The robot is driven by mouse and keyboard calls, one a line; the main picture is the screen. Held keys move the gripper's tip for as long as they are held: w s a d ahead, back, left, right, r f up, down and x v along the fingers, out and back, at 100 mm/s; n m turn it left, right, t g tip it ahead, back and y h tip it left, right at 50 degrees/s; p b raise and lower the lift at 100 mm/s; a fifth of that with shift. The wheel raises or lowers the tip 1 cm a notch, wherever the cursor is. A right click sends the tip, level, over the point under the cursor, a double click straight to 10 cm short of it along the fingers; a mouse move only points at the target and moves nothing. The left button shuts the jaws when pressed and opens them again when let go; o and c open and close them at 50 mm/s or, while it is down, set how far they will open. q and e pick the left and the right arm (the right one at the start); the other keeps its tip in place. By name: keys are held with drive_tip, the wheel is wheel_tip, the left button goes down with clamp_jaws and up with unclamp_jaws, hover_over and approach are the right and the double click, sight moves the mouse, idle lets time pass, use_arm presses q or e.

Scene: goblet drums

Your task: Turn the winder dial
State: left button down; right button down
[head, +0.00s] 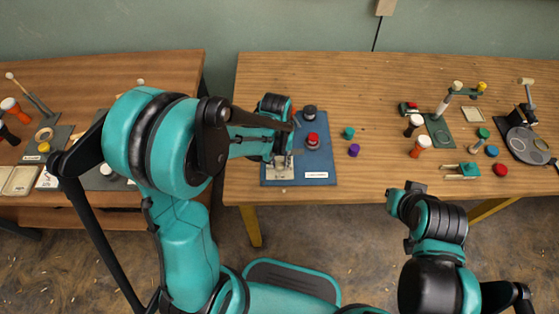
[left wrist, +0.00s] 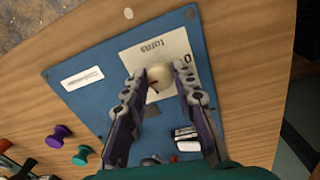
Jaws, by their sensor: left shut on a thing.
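The winder dial shows in the left wrist view as a cream round knob (left wrist: 159,73) with a dark mark, on a pale plate (left wrist: 178,50) printed "turns" and "0". The plate is fixed to a blue board (left wrist: 75,50), which also lies on the wooden table in the head view (head: 322,160). My left gripper (left wrist: 160,80) is over the plate with one finger on each side of the knob, shut on it. In the head view my left arm hides the knob. My right gripper (head: 403,196) is in front of the table's edge, its fingers unclear.
A red knob (head: 312,140) and a dark knob (head: 309,112) stand on the board. Teal (head: 348,133) and purple (head: 354,150) spools stand right of it. Bottles, a stand and a dark round plate (head: 527,145) occupy the right. Another table (head: 150,70) is left, across a gap.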

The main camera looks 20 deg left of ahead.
sight(278, 164)
use_arm(q)
drive_tip(key=c, duration=1.2)
unclamp_jaws()
wheel_tip(278, 164, up, 12)
drive_tip(key=shift+a, duration=0.25)
drive_tip(key=s+a+r+m+t, duration=0.1)
drive_tip(key=s+a+r+t, duration=0.2)
drive_tip(key=s+t, duration=0.4)
drive_tip(key=shift+s+a, duration=0.55)
drive_tip(key=shift+s, duration=1.2)
